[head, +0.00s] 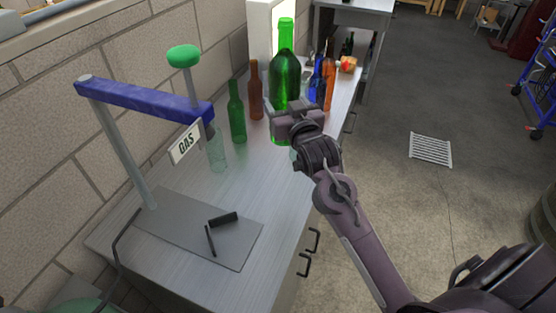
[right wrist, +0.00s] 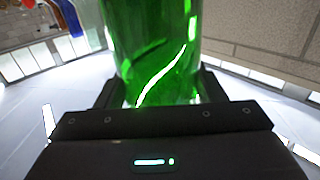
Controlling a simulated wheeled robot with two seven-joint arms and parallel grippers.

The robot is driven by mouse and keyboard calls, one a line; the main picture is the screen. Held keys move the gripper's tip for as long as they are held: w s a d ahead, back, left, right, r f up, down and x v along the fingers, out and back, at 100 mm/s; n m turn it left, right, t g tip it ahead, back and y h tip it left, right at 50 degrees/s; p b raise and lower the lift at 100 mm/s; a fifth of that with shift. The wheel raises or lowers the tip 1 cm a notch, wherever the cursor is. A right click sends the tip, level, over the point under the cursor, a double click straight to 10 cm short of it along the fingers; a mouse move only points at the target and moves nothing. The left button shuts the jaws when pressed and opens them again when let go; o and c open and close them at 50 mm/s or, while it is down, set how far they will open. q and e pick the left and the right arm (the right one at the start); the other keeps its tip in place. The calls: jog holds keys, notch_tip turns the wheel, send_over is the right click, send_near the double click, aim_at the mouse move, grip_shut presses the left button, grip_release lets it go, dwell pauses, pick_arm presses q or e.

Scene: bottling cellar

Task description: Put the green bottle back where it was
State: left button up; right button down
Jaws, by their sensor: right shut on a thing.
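My right gripper (head: 292,116) is shut on a large green bottle (head: 285,75) on the right side of the steel counter. The bottle is upright, with its neck and shoulder above the jaws; the gripper hides much of its lower part, and I cannot tell whether its base touches the counter. In the right wrist view the green glass (right wrist: 155,50) fills the space between the fingers. A smaller, slimmer green bottle (head: 237,112) stands on the counter to its left. My left gripper is not in view.
A brown bottle (head: 255,92) stands behind. A blue bottle (head: 315,82), an orange-brown bottle (head: 329,84) and a red-yellow fruit (head: 348,64) are at the right. A pale clear bottle (head: 217,152) stands by the blue-armed GAS stand (head: 145,97).

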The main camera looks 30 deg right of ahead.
jog(key=shift+s+f, duration=0.15)
jog(key=shift+f, duration=0.1)
notch_tip(320, 180, down, 18)
jog(key=p, duration=0.2)
jog(key=shift+f, duration=0.25)
jog(key=shift+s, duration=0.1)
jog(key=shift+c, duration=1.6)
grip_release()
jog(key=shift+s+a+f, duration=0.1)
jog(key=shift+f, duration=0.2)
jog(key=s+a+b, duration=0.1)
jog(key=s+b, duration=0.1)
jog(key=s, duration=1)
jog(key=shift+a+r, duration=0.15)
jog(key=shift+a, duration=0.15)
